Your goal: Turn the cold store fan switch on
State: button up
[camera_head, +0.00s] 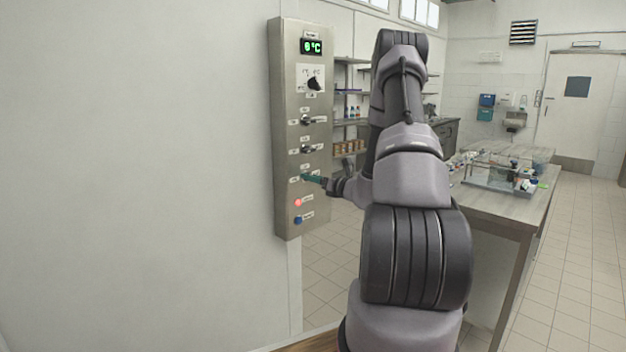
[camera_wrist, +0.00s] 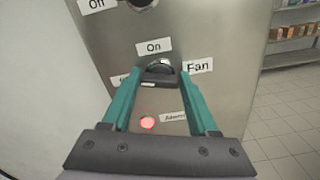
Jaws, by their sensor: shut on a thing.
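The steel control panel (camera_head: 303,130) hangs on the pale wall, with several switches in a column. The fan switch (camera_wrist: 160,77) is beside the "Fan" label (camera_wrist: 198,67) and below the "On" label (camera_wrist: 154,47) in the wrist view. My gripper (camera_head: 311,178) reaches the panel from the right, and its teal fingers are shut on the dark switch handle. In the head view the gripper covers the switch. Another label left of the switch is partly hidden by a finger. I cannot tell clearly which way the handle points.
A red lamp (camera_head: 298,203) glows below the switch, with a blue button (camera_head: 298,220) under it. The display (camera_head: 311,47) reads about 0°C, above a dark rotary knob (camera_head: 314,84). Two more switches sit between. A cluttered table (camera_head: 510,205) stands right of my arm.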

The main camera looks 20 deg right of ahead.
jog(key=shift+d+f+m, duration=0.1)
jog(key=shift+d+m, duration=0.05)
jog(key=shift+m, duration=3.5)
jog(key=shift+d+f+m, duration=0.1)
jog(key=shift+m, duration=3.55)
jog(key=o, duration=1.4)
jog(key=shift+s, duration=0.1)
jog(key=v, duration=1)
jog(key=shift+s+d, duration=0.1)
jog(key=shift+s, duration=0.15)
